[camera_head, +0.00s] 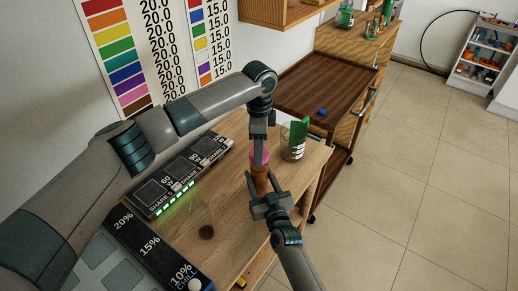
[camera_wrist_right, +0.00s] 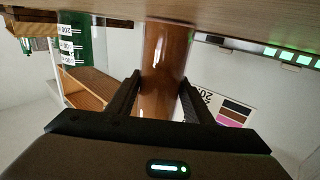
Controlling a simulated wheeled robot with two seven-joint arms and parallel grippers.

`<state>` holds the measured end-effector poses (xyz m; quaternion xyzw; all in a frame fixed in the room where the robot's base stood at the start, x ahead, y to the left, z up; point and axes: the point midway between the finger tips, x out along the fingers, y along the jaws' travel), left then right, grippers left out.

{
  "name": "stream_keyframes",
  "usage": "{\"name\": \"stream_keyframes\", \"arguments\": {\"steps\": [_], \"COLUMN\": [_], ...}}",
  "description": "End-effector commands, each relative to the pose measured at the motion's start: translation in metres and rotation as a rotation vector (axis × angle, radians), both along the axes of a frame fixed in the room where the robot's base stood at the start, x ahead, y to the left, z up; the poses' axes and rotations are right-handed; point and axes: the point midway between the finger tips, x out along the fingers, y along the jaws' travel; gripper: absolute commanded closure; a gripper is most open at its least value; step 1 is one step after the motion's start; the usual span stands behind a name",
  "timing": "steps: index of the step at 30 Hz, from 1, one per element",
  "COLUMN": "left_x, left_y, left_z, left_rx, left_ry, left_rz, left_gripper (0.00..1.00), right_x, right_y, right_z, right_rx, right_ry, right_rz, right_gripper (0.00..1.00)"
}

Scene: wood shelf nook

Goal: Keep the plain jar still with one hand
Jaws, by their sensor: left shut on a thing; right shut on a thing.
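The plain jar is amber-brown with no label; its body (camera_head: 259,180) stands upright on the wooden table. A pink lid (camera_head: 261,156) is at its top. My left gripper (camera_head: 258,158) comes down from above and is shut at the pink lid, hiding part of it. My right gripper (camera_head: 262,192) comes from the front and is shut around the jar's body. In the right wrist view the brown jar body (camera_wrist_right: 165,70) fills the space between the two dark fingers of the right gripper (camera_wrist_right: 160,95).
A clear container with green in it and a white label (camera_head: 293,142) stands just right of the jar. A row of dark devices (camera_head: 180,178) with green lights lies along the wall. A dark wooden cart (camera_head: 320,85) stands beyond. The table (camera_head: 235,215) in front is mostly bare.

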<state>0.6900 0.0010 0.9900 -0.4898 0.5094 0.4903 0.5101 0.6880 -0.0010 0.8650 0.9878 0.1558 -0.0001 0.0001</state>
Motion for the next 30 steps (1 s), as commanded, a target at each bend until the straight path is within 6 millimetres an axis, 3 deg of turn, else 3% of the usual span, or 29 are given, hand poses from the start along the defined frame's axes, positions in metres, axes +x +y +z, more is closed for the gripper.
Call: {"name": "stream_keyframes", "arguments": {"steps": [30], "left_x": [0.0015], "left_y": [-0.0001], "left_z": [0.0003], "left_rx": [0.001], "left_ry": [-0.001], "left_rz": [-1.579], "left_gripper": [0.75], "right_x": [0.0001], "right_y": [-0.0005], "right_z": [-0.0004], "right_rx": [0.0], "right_ry": [0.001], "right_rz": [-0.001], "right_gripper": [1.0]}}
